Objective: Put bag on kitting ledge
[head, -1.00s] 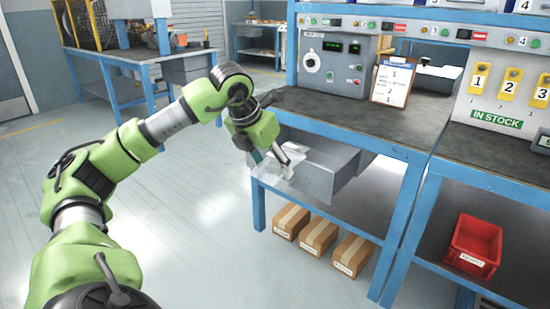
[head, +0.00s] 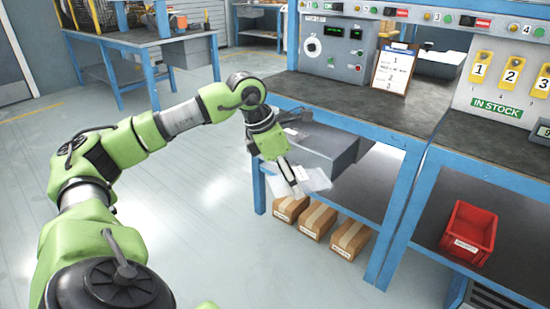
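A clear plastic bag (head: 316,180) hangs at the fingertips of my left gripper (head: 294,180), which looks shut on it. The bag is in front of a grey metal box or ledge (head: 325,143) under the bench top at the left end of the blue bench, a little below its top. Part of the bag is hidden behind the fingers. I cannot tell for sure which surface is the kitting ledge. My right gripper is not in view.
The dark bench top (head: 350,103) carries a clipboard (head: 393,70) and a control panel (head: 333,52). Several cardboard boxes (head: 320,220) sit below. A red bin (head: 468,232) stands on the right lower shelf. Open floor lies at left.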

